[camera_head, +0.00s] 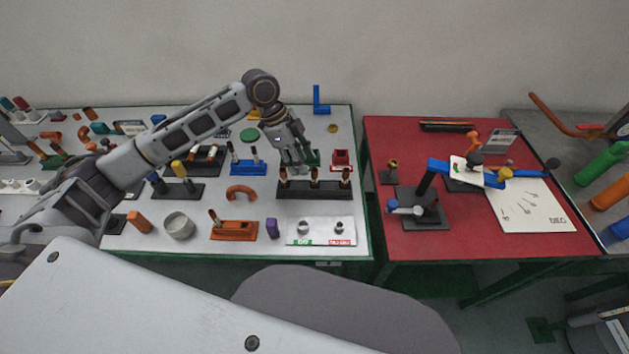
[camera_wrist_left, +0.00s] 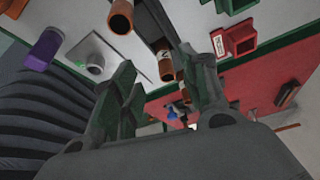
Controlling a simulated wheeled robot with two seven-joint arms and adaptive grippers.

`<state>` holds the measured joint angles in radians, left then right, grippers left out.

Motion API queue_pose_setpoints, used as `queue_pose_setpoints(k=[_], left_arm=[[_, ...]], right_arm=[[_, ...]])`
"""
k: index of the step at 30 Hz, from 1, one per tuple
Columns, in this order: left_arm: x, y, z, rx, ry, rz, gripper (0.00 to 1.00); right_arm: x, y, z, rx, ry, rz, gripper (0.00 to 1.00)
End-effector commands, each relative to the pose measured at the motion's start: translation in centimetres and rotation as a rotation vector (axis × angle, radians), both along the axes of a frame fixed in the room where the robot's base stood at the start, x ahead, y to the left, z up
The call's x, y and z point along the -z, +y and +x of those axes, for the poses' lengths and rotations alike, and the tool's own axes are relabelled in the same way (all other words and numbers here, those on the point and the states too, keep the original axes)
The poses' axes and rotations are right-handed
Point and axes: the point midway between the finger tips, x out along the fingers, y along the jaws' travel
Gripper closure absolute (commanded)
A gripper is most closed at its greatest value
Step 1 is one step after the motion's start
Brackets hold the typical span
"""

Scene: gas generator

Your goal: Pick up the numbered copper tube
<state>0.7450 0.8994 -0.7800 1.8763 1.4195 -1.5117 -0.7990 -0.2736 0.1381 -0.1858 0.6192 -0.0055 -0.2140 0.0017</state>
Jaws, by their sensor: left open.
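A black rack (camera_head: 314,190) stands near the right front of the white table and holds copper tubes upright in a row. The middle copper tube (camera_head: 314,175) is among them. In the left wrist view a copper tube with a dark number on it (camera_wrist_left: 165,66) stands in the black rack (camera_wrist_left: 150,26), close to the right finger. Another copper tube (camera_wrist_left: 121,16) is nearer the top. My left gripper (camera_head: 298,166) is open above and behind the rack's left part; its fingers (camera_wrist_left: 160,82) hold nothing. My right gripper is not in view.
A red holder (camera_head: 342,158) stands behind the rack's right end. A white panel with small posts (camera_head: 320,238) lies in front, beside a purple block (camera_head: 272,228) and an orange base (camera_head: 233,231). The red table (camera_head: 440,245) stands right, across a gap.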

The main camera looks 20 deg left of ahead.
Motion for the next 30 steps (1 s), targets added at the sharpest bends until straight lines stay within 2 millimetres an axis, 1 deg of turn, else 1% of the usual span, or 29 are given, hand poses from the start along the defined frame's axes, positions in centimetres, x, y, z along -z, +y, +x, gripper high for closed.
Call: queue_pose_setpoints(k=[3, 6, 20, 25, 30], left_arm=[[1.2, -0.5, 0.0, -0.001, 0.0, -0.001, 0.56], [1.8, -0.7, 0.1, -0.001, 0.0, 0.0, 0.56], [2.1, -1.0, 0.1, 0.0, -0.001, 0.0, 0.56], [2.9, -1.8, 0.2, 0.001, 0.0, -0.002, 0.56], [4.4, -3.0, 0.6, 0.001, 0.0, -0.001, 0.56]], right_arm=[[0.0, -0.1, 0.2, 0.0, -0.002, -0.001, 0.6], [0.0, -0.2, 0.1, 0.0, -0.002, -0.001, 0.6], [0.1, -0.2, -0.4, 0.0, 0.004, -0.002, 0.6], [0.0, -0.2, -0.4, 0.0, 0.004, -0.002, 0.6], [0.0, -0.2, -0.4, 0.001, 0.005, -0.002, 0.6]])
